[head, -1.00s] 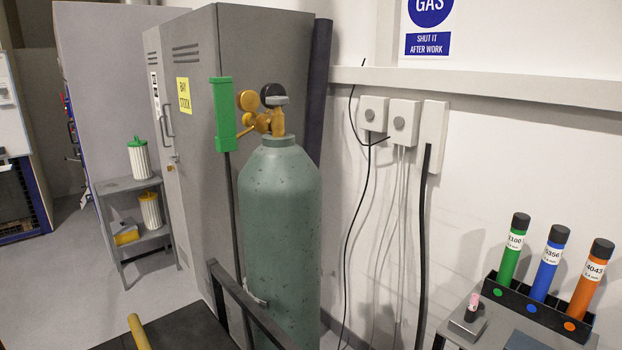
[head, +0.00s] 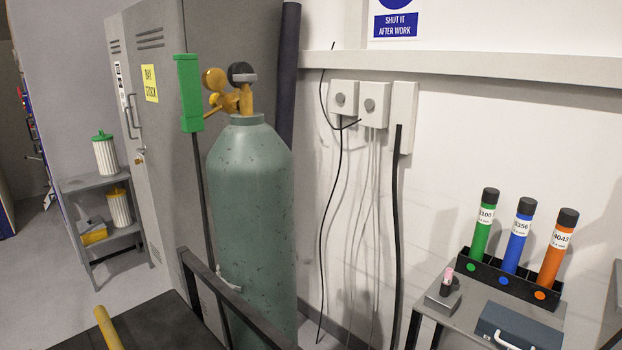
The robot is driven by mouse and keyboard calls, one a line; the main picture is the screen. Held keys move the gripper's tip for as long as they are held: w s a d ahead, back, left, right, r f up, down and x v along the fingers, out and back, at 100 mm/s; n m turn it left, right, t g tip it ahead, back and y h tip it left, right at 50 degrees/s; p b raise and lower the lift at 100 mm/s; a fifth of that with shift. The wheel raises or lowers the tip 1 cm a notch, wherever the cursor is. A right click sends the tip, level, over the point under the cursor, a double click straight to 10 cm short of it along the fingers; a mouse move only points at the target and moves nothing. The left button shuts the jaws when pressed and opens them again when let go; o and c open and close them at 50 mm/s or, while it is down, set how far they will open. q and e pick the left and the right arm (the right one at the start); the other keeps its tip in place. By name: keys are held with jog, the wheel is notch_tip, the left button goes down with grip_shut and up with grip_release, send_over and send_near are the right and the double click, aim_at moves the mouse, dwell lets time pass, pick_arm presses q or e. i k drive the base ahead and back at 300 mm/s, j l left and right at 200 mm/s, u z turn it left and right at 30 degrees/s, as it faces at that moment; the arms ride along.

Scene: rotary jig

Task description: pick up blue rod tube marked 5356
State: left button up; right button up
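The blue rod tube (head: 516,245) has a black cap and a white label that reads 5356, its first digit hard to make out. It stands upright, tilted slightly, in the middle of the black rack (head: 487,272) at the right of the head view. A green tube (head: 482,236) marked 5100 or similar stands to its left. An orange tube (head: 554,259) marked 4043 stands to its right. Neither of my grippers shows in the head view.
The rack stands on a grey cart (head: 468,312) with a blue-grey case (head: 519,330) and a small block holding a pink-tipped piece (head: 446,282). A large green gas cylinder (head: 250,200) stands left of the cart behind a dark rail. A grey locker (head: 165,120) is behind it.

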aim_at(527, 207)
jog(key=l+z, duration=0.25)
jog(key=i+l+z, duration=0.15)
jog(key=l+z, duration=0.15)
jog(key=l, duration=0.15)
jog(key=i+l+z, duration=0.1)
jog(key=l+z, duration=0.15)
jog(key=i+l+z, duration=0.25)
jog(key=k+l, duration=0.05)
jog(key=l, duration=0.1)
